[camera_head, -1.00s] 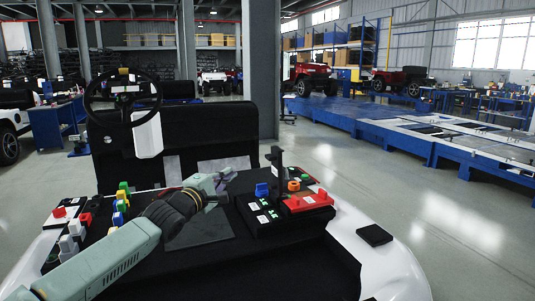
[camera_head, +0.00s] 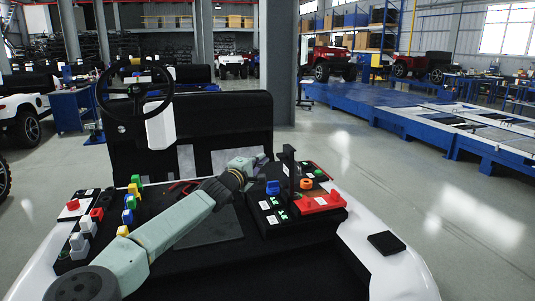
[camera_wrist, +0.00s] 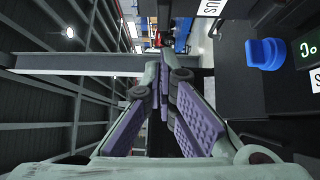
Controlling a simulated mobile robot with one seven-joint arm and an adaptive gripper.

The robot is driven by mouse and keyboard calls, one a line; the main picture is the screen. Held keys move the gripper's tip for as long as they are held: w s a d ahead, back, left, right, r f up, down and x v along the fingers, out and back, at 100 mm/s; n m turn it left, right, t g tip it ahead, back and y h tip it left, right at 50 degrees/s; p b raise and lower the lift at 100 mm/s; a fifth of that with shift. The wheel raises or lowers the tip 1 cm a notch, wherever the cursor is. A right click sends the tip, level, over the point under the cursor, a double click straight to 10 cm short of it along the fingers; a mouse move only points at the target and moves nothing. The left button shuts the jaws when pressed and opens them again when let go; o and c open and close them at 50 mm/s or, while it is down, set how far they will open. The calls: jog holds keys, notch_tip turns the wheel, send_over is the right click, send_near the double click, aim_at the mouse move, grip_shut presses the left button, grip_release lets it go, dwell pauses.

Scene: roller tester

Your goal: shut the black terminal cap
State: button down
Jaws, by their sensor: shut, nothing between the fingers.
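A thin black upright piece (camera_head: 290,170) stands at the left rear of the red terminal block (camera_head: 318,203). It looks like the black terminal cap standing open, but I see it nearly edge-on and cannot be sure. My gripper (camera_head: 262,160) is raised just left of this piece in the head view, and contact cannot be made out. In the wrist view my gripper (camera_wrist: 161,78) has its purple-padded fingers together at the tips with nothing between them. The black upright piece is not clearly visible in the wrist view.
A blue knob (camera_head: 272,187) stands on the black panel near the gripper; it also shows in the wrist view (camera_wrist: 265,53). An orange knob (camera_head: 306,183) is near the red block. Coloured switches (camera_head: 130,203) stand at left. A flat black square (camera_head: 386,243) lies on the white body.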

jog(key=shift+w+d+p, duration=0.15)
jog(key=shift+w+d, duration=0.05)
jog(key=shift+d, duration=0.45)
jog(key=shift+w+d+p, duration=0.15)
jog(key=shift+w+d, duration=0.05)
jog(key=shift+d, duration=0.45)
jog(key=shift+d+b, duration=0.2)
jog(key=shift+b, duration=0.3)
